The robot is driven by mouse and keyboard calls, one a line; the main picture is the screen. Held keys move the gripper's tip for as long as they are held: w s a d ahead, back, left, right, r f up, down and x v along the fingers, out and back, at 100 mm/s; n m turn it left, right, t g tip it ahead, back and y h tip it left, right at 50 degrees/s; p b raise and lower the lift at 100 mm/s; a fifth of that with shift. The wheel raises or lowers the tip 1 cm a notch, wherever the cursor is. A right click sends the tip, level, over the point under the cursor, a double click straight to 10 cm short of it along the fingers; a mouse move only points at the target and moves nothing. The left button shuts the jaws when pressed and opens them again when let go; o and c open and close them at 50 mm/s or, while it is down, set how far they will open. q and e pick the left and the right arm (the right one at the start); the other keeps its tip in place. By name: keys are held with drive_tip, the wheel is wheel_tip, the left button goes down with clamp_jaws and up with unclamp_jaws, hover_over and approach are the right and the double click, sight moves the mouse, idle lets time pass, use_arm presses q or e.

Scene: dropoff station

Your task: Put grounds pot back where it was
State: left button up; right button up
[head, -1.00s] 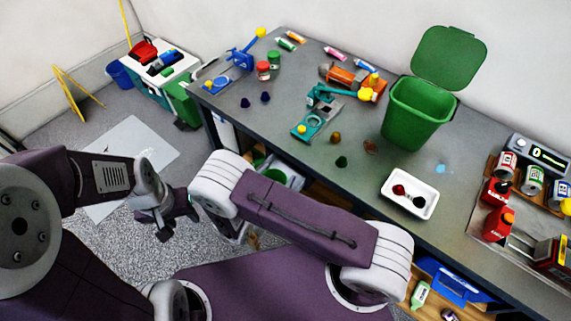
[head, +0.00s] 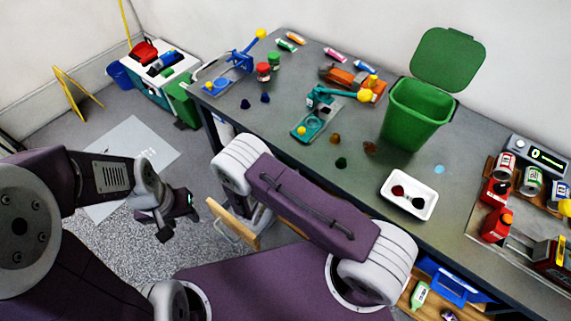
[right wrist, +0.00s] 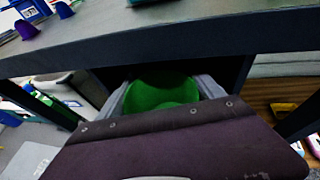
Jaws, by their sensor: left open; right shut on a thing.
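A green round thing (right wrist: 165,92) shows in the right wrist view, between grey side walls under the tabletop; I cannot tell if it is the grounds pot. In the head view, a wooden front with a handle (head: 232,224) stands out below the table, beside my right arm. My left gripper (head: 177,219) is open and empty over the floor, left of the wooden front.
The grey table (head: 270,120) holds a green lidded bin (head: 415,115), a white tray (head: 408,195) and a teal press (head: 313,112). My right arm crosses in front of the table. A white-topped cabinet (head: 160,72) stands at the far left. Open floor lies around my left gripper.

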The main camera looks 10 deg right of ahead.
drive_tip(key=o, duration=1.6)
drive_tip(key=shift+f, duration=0.1)
drive_tip(key=shift+o, duration=0.2)
drive_tip(key=shift+r+p, duration=0.25)
drive_tip(key=shift+p, duration=0.05)
drive_tip(key=shift+s+a, duration=0.25)
drive_tip(key=shift+a, duration=0.05)
drive_tip(key=v, duration=1.1)
drive_tip(key=shift+r, duration=0.2)
